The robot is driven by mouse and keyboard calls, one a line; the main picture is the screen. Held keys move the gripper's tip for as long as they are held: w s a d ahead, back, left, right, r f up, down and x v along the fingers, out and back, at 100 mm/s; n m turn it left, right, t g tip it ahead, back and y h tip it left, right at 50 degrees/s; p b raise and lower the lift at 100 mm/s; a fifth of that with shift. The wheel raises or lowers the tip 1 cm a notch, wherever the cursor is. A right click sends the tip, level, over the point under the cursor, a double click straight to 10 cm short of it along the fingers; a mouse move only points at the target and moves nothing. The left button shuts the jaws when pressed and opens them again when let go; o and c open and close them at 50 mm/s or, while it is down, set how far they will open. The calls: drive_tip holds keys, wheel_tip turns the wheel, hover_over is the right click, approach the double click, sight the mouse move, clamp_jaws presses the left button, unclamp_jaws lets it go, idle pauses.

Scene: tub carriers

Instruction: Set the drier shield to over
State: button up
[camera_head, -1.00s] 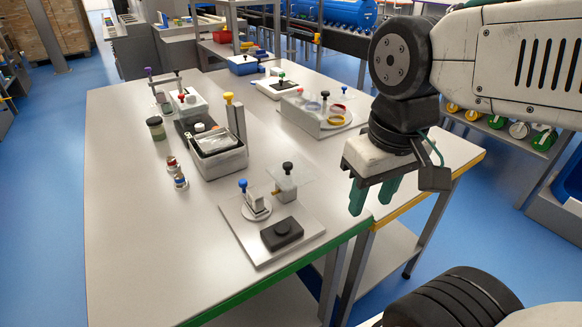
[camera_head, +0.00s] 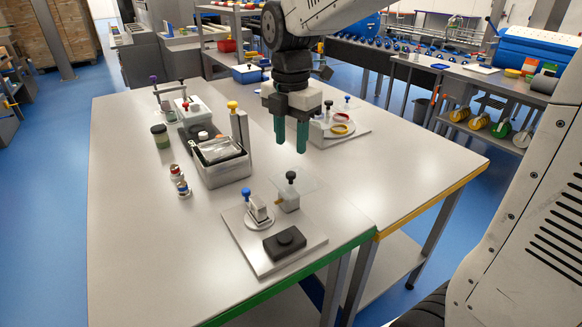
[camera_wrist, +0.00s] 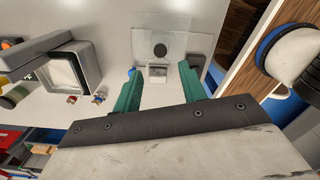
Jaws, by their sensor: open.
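A grey base plate (camera_head: 236,226) lies near the table's front corner. On it stands a pale post (camera_head: 289,203) with a black knob (camera_head: 291,176) and a clear sheet (camera_head: 312,184), which looks like the drier shield. The sheet lies at the post's top, towards the back, apart from the black block (camera_head: 285,242) at the front. A blue-knobbed part (camera_head: 258,210) stands on a disc to the left. My gripper (camera_head: 291,147) is open and empty, pointing down above and behind the post. In the wrist view the sheet (camera_wrist: 183,42) shows beyond the fingers.
A grey tub (camera_head: 224,172) with a yellow-knobbed post stands left of my gripper. Another plate with coloured rings (camera_head: 341,130) is behind. The table's right side is clear.

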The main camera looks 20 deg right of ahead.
sight(291, 173)
drive_tip(key=shift+f+n, duration=0.25)
drive_tip(key=shift+n, duration=0.35)
wheel_tip(291, 173, down, 7)
drive_tip(key=shift+f, duration=0.2)
clamp_jaws()
